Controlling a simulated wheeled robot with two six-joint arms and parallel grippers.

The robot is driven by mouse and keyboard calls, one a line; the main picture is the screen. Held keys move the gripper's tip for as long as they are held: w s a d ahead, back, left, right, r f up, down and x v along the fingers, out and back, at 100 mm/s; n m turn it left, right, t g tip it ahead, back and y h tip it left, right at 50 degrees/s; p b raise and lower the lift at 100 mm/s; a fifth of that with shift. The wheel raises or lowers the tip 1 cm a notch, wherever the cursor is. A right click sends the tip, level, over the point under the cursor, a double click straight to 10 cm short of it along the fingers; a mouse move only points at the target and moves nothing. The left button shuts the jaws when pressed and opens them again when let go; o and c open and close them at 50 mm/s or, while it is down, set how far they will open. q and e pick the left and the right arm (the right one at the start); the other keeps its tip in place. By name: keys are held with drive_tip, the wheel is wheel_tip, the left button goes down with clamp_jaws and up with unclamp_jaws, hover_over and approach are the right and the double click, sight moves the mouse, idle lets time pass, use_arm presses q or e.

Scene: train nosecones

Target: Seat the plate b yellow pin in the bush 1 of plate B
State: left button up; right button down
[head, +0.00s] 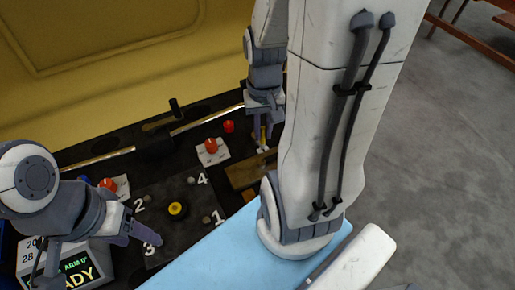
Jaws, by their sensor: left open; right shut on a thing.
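The bush beside number 1 (206,219) is a small grey round spot. A yellow ring with a dark centre (178,210) sits mid-plate. My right gripper (262,128) is shut on a yellow pin (262,134), which is upright, above and beyond the plate to the right; its lower end is hard to make out. My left gripper (140,232) is open, low over the plate's left side near number 3.
Red-knobbed parts on white cards (211,150) stand behind the plate, with another red piece (228,127) nearby. A brown wooden block (246,172) lies below my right gripper. A light blue surface (215,262) fills the front. A display box (70,268) stands at lower left.

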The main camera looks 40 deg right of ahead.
drive_tip(key=w+d+f+p, duration=0.1)
drive_tip(key=w+d+f, duration=0.1)
drive_tip(key=w+f, duration=0.1)
drive_tip(key=w+d+f+p, duration=0.2)
drive_tip(key=w+f, duration=0.1)
drive_tip(key=f, duration=0.1)
drive_tip(key=w+d+f+p, duration=0.2)
drive_tip(key=w+f, duration=0.1)
drive_tip(key=f, duration=0.1)
drive_tip(key=shift+w+f, duration=0.15)
drive_tip(key=c, duration=0.8)
unclamp_jaws()
